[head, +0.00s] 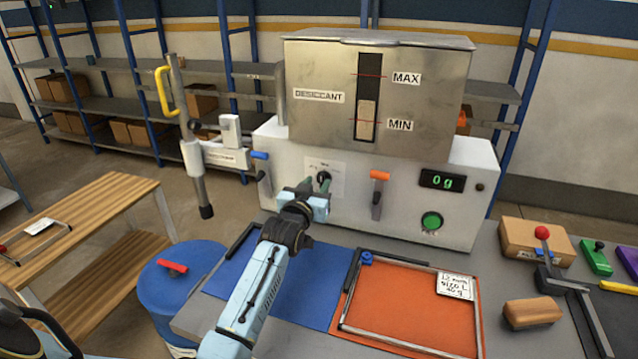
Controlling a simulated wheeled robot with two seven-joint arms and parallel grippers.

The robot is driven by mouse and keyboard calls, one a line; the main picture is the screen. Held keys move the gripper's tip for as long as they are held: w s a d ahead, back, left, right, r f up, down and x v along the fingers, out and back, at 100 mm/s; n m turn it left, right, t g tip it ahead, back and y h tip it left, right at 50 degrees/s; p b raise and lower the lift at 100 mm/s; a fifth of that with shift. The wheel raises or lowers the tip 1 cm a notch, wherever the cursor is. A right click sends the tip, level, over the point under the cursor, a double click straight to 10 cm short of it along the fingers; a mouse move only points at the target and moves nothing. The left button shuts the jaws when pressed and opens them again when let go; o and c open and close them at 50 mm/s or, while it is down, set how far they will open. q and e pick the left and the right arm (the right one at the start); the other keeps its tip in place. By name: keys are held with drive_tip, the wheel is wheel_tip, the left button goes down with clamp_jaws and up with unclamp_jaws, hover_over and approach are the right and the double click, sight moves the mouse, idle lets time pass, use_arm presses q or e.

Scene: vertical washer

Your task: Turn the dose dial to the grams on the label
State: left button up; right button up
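The dispenser (465,215) is a white machine with a steel DESICCANT hopper (310,125) on top. Its dose dial (323,177) is a small black knob on a pale scale plate (338,167) at the front. My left gripper (315,186) is right at the dial, its fingertips overlapping the dial's lower part. Whether the fingers touch or grip it is hidden. The display (442,181) reads 0 g. A handwritten label (455,285) on the orange mat seems to read size L, 40 g; its top line is unclear. My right gripper is out of view.
An orange-handled lever (379,190) and a green button (431,221) are right of the dial. A blue-tipped lever (261,165) is at left. A framed orange mat (400,312) and blue mat (315,295) lie in front. A cardboard box (520,240) stands right.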

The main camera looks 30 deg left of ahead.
sight(323, 180)
use_arm(q)
drive_tip(key=shift+x, duration=1.25)
clamp_jaws()
